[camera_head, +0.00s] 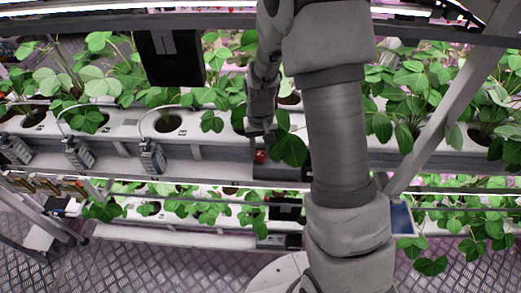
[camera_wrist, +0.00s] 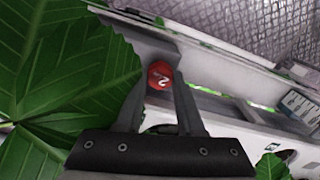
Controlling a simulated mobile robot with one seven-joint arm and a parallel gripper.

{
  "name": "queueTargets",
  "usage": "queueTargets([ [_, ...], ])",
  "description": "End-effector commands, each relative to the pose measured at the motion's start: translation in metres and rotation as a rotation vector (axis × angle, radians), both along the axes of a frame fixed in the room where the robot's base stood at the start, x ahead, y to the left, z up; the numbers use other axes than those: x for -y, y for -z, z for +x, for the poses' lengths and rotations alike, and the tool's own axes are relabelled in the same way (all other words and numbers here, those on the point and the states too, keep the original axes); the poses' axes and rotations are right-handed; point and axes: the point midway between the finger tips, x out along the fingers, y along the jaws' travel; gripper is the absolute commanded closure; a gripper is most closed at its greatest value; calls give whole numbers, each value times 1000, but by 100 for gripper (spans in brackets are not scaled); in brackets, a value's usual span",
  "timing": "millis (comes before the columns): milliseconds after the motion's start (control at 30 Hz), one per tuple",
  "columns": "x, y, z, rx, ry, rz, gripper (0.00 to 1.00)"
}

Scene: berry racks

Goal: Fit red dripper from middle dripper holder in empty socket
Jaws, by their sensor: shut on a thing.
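The red dripper (camera_wrist: 159,75) shows between the fingertips of my gripper (camera_wrist: 165,88) in the wrist view, with a white mark on its face. My gripper is shut on it. In the head view my gripper (camera_head: 260,138) points down at the front of the white planting trough, and the red dripper (camera_head: 260,156) is a small red spot just below it. The empty socket and the middle dripper holder cannot be made out clearly.
Several grey clipped units with thin tubes, such as one (camera_head: 152,157), stand along the trough (camera_head: 200,127) at left. A large leaf (camera_wrist: 75,60) hangs close beside my gripper in the wrist view. A lower plant row (camera_head: 180,212) runs beneath.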

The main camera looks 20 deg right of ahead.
Motion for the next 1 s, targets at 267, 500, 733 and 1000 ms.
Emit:
queueTargets([
  [267, 0, 0, 0, 0, 0, 0, 28],
  [500, 0, -1, 0, 1, 0, 0, 28],
  [733, 0, -26, 1, 5, 0, 0, 28],
  [1000, 0, -91, 1, 7, 0, 0, 28],
])
